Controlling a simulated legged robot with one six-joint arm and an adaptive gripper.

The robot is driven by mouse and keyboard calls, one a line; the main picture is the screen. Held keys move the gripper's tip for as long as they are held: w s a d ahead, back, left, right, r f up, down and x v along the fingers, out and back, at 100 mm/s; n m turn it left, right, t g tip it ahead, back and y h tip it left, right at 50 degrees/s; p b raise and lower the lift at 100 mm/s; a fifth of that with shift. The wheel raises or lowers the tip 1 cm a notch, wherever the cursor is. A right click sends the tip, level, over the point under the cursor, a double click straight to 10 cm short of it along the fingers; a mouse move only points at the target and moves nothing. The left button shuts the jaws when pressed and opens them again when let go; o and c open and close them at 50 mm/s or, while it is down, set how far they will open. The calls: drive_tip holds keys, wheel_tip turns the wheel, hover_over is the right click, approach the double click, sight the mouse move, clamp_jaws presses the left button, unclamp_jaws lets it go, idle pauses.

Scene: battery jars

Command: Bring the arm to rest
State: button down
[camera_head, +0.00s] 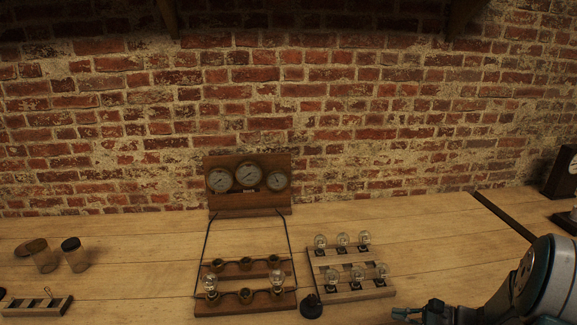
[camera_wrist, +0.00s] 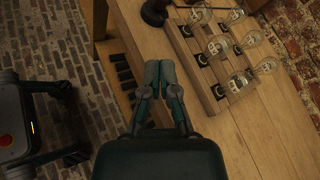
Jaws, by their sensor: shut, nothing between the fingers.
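My gripper (camera_wrist: 160,72) is shut and empty in the wrist view, its two fingers side by side. It hangs near the front edge of the wooden table (camera_wrist: 236,148), apart from the bulb rack (camera_wrist: 190,50). In the head view, part of my arm (camera_head: 540,285) shows at the lower right, to the right of the bulb rack (camera_head: 350,292). The fingertips are not clear in the head view.
The rack carries several glass bulbs (camera_head: 342,240). A wooden stand with gauges (camera_head: 248,200) and a bulb-socket frame (camera_head: 245,302) stand left of it. A small dark round object (camera_head: 311,308) sits beside the rack.

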drive_tip(key=s+a+r+n+h, duration=0.6)
drive_tip(key=s+r+n, duration=0.3)
drive_tip(key=s, duration=0.1)
drive_tip(key=s+a+r+n+g+h, duration=0.1)
drive_tip(key=s+a+r+n+h, duration=0.5)
drive_tip(key=s+r+n, duration=0.2)
drive_tip(key=shift+s+r+n+g, duration=0.35)
drive_tip(key=shift+s+n, duration=0.45)
drive_tip(key=shift+s, duration=0.15)
